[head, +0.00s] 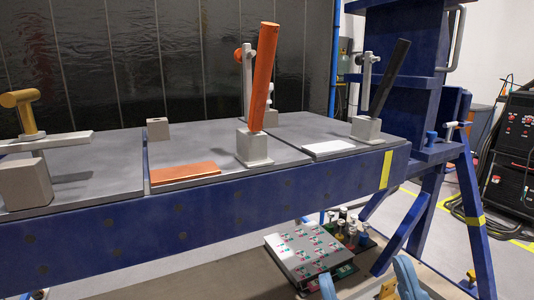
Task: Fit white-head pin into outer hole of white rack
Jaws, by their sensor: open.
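Several small upright pieces (351,236) with differently coloured heads, some pale, stand at the right side of a light-grey panel (300,255) low under the blue jig. They are too small to tell which is the white-head pin. I cannot identify the white rack or its outer hole for certain; a flat white plate (328,148) lies on the right grey table section. My gripper (367,286) shows at the bottom edge as two light-blue fingers set apart, open and apparently empty. It is below and in front of the panel, partly cut off by the frame.
The blue jig beam (200,222) crosses above the panel. On its grey top stand an orange bar (263,75) and a black bar (390,80) in grey blocks, beside an orange plate (185,172). A blue leg frame (470,225) stands at right.

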